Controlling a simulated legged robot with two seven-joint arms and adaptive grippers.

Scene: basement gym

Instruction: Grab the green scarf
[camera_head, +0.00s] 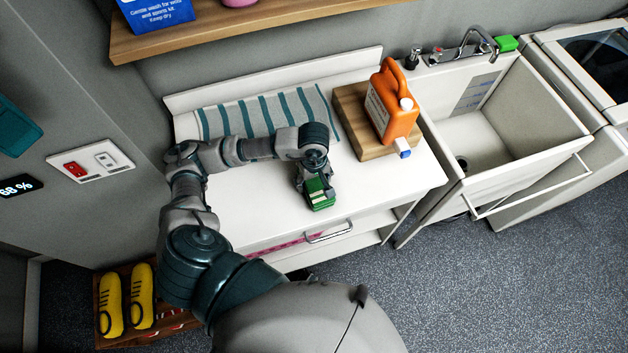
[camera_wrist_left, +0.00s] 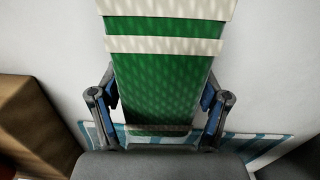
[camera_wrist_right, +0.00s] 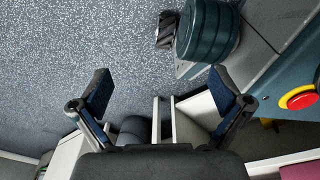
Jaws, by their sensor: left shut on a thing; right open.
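The green scarf (camera_head: 319,193) with pale stripes is a folded bundle over the white counter (camera_head: 250,206). My left gripper (camera_head: 314,183) is shut on it. In the left wrist view the scarf (camera_wrist_left: 163,80) fills the space between the two fingers of the left gripper (camera_wrist_left: 160,100), with pale bands at its far end. I cannot tell whether the scarf touches the counter. My right gripper (camera_wrist_right: 165,92) is open and empty in the right wrist view, above the floor. It does not show in the head view.
A striped towel (camera_head: 270,108) lies at the back of the counter. An orange jug (camera_head: 391,103) stands on a wooden block (camera_head: 352,115) to the right. Beyond is a white sink (camera_head: 505,125). Yellow shoes (camera_head: 111,305) sit low at left. A wooden shelf (camera_head: 215,30) hangs above.

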